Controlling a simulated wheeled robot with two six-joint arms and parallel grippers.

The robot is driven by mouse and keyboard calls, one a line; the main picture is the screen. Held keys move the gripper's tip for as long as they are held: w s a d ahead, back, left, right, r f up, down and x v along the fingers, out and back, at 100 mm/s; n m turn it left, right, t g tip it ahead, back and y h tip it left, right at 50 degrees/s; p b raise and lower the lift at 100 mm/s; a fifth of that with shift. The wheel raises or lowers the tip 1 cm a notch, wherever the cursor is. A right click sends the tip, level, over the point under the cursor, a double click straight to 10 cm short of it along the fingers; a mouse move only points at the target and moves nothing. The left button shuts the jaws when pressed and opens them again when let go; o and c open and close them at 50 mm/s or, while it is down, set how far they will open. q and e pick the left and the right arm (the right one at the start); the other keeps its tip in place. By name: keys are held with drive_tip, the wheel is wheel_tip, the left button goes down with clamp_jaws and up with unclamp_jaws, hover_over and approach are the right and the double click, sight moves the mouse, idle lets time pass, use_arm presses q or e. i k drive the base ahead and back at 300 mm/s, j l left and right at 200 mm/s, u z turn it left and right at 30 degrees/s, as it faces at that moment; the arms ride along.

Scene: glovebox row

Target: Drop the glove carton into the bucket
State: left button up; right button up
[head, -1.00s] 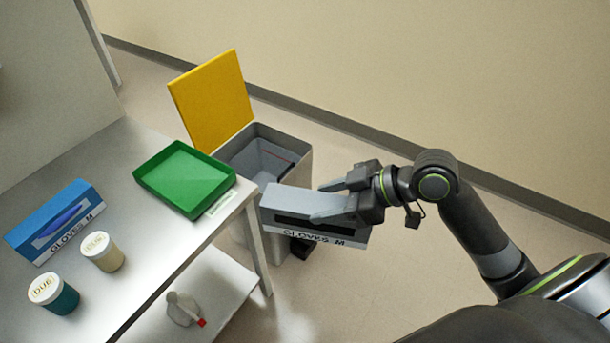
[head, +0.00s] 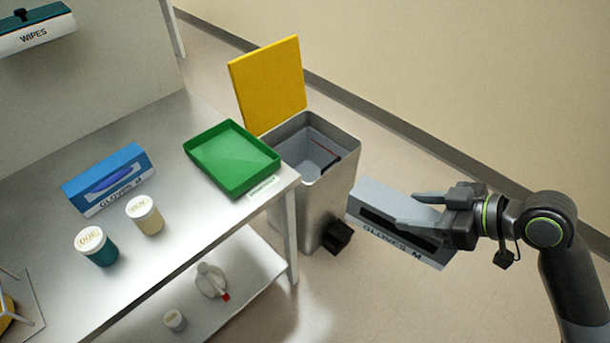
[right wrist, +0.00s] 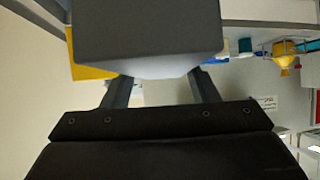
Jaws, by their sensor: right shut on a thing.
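A grey glove carton (head: 397,223), marked "GLOVES M" with a dark slot in its side, is held in my right gripper (head: 425,209), which is shut on it. In the right wrist view the carton (right wrist: 148,30) fills the top middle between the fingers (right wrist: 160,88). The bucket (head: 345,186) is a grey metal bin with its yellow lid (head: 268,84) raised. It stands on the floor at the end of the bench. The carton appears to the right of the bucket and apart from its opening. My left gripper is not in view.
The steel bench (head: 189,225) carries a green tray (head: 236,158) near the bin, a blue glove carton (head: 108,180) and two lidded jars (head: 145,215). A black pedal (head: 338,237) sits at the bin's base. Floor to the right is clear.

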sight(313, 180)
drive_tip(key=i+l+u, duration=0.1)
drive_tip(key=i+u, duration=0.2)
drive_tip(key=i+l+u, duration=0.25)
drive_tip(key=i, duration=0.2)
drive_tip(key=i+l+u, duration=0.3)
drive_tip(key=i+j, duration=0.05)
